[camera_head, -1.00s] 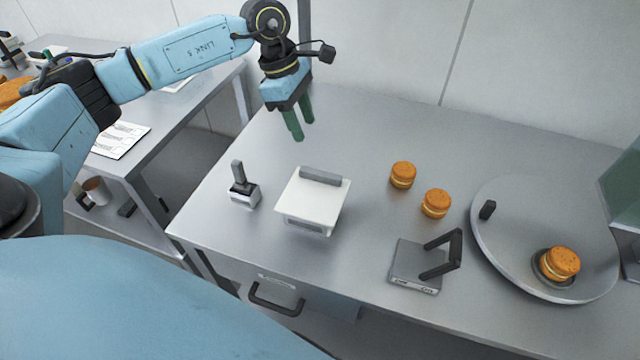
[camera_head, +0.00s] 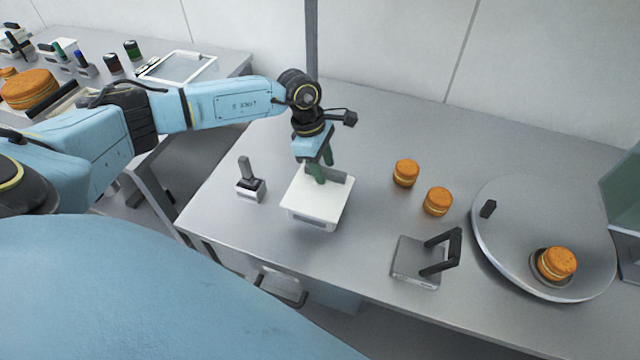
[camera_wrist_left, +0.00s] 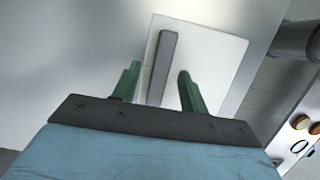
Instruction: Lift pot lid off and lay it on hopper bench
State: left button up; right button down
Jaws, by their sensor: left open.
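The white square pot lid (camera_head: 312,205) sits on its pot on the metal bench (camera_head: 365,255), with a dark grey bar handle (camera_head: 339,176) along its far side. My left gripper (camera_head: 323,174) is above the lid with its green fingers pointing down. In the left wrist view the open fingers (camera_wrist_left: 155,90) stand on either side of the bar handle (camera_wrist_left: 163,60), with gaps to it; whether they have reached its height I cannot tell. The pot's body is mostly hidden under the lid. My right gripper is not in view.
A small stand with an upright grey handle (camera_head: 248,184) is left of the pot. Two orange filled rounds (camera_head: 405,172) and a hinged grey press (camera_head: 415,262) are to the right. A round plate (camera_head: 510,210) carries another filled round (camera_head: 556,263). A second table (camera_head: 228,66) is at left.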

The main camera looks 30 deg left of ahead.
pick_arm(q)
jog(key=shift+f, duration=0.3)
dwell(0.4)
jog(key=shift+c, duration=0.4)
grip_shut()
